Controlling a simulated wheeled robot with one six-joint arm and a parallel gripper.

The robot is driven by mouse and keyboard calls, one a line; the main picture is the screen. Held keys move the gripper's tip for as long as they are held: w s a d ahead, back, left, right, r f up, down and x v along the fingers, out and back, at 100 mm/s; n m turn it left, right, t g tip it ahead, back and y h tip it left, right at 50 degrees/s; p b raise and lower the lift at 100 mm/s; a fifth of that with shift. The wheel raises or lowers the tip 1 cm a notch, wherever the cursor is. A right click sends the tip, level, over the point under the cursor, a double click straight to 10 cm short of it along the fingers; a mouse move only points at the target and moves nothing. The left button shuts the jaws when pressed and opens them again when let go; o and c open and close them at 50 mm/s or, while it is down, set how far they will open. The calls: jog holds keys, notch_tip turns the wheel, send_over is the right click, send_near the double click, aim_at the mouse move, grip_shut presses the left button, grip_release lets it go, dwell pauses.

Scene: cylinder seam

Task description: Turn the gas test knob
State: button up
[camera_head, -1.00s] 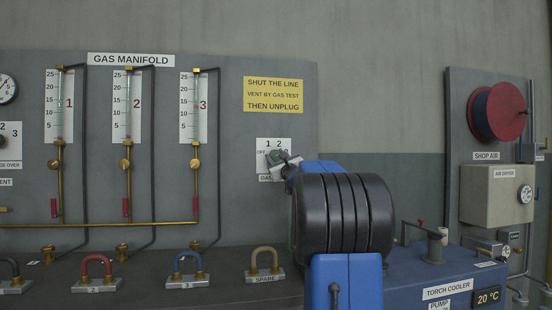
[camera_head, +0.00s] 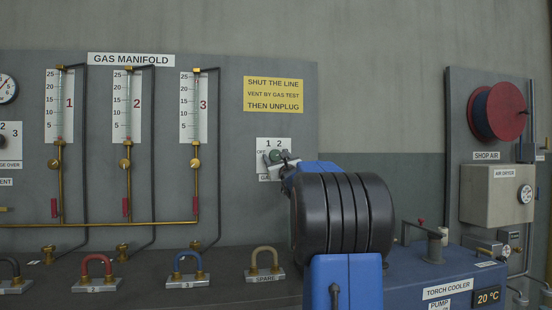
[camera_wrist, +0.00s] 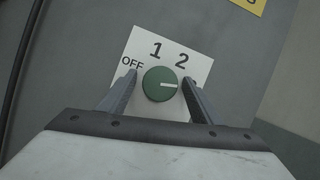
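The gas test knob is a round green knob (camera_wrist: 160,84) with a white pointer mark, on a white plate (camera_wrist: 203,67) marked OFF, 1 and 2. In the wrist view the mark points right, clockwise past the 2. In the head view the knob (camera_head: 274,156) is partly covered by my gripper (camera_head: 281,158). My gripper (camera_wrist: 159,82) is open in the wrist view, one finger on each side of the knob, with gaps visible between fingers and knob. The lower right of the plate is hidden by a finger. I cannot tell how deep the fingertips reach around the knob.
A yellow sign (camera_head: 273,94) is above the knob plate on the grey panel (camera_head: 230,130). Gas tubes with brass valves (camera_head: 193,163) stand to the left. A blue torch cooler (camera_head: 410,272) is to the right, below my arm. Coloured hose loops (camera_head: 264,256) line the bench.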

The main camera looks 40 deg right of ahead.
jog(key=v, duration=1.7)
jog(key=shift+s, duration=0.15)
jog(key=shift+a, duration=0.1)
